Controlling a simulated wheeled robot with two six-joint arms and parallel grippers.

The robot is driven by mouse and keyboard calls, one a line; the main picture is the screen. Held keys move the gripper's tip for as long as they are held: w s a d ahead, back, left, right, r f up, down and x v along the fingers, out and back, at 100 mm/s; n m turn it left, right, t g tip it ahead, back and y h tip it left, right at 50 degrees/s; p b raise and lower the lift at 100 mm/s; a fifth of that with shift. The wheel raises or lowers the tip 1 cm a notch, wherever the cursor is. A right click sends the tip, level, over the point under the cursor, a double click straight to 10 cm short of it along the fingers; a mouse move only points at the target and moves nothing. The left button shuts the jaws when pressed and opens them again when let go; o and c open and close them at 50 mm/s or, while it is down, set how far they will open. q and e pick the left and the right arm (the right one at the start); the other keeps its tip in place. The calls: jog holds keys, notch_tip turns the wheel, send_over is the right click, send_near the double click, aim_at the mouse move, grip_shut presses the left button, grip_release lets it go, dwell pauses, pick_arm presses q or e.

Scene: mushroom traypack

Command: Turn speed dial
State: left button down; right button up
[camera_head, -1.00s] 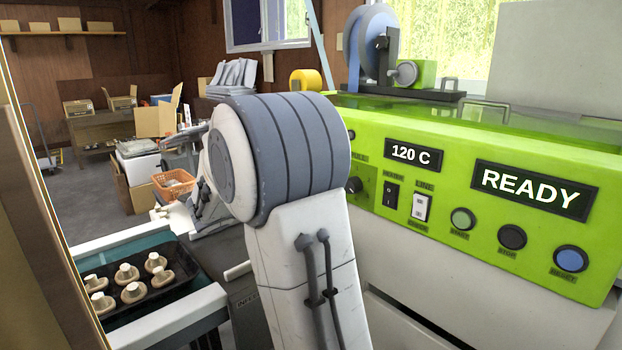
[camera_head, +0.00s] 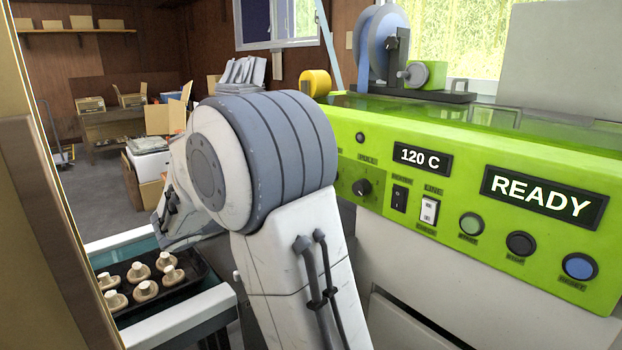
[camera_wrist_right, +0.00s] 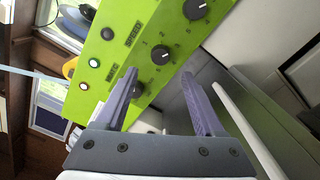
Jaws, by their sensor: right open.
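The green machine panel (camera_head: 455,215) carries a black dial (camera_head: 361,188) beside my right arm in the head view. The right wrist view shows several black dials on this panel. The speed dial (camera_wrist_right: 160,54), with a SPEED label at its upper left and numbers around it, is in the upper middle. Another dial (camera_wrist_right: 195,9) is above it, and a third (camera_wrist_right: 138,88) is partly behind the left finger. My right gripper (camera_wrist_right: 160,73) is open and empty, its fingertips pointing toward the panel just below the speed dial; contact cannot be told. It is hidden in the head view. My left gripper is not in view.
The panel also has a 120 C display (camera_head: 423,158), a READY display (camera_head: 543,196), rocker switches and buttons, including a blue one (camera_head: 579,266). A black tray (camera_head: 187,285) of mushrooms lies at lower left. A reel (camera_head: 375,45) stands on the machine.

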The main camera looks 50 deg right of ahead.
jog(key=a, duration=0.3)
jog(key=shift+w+a, duration=0.1)
jog(key=shift+w, duration=0.05)
dwell(0.5)
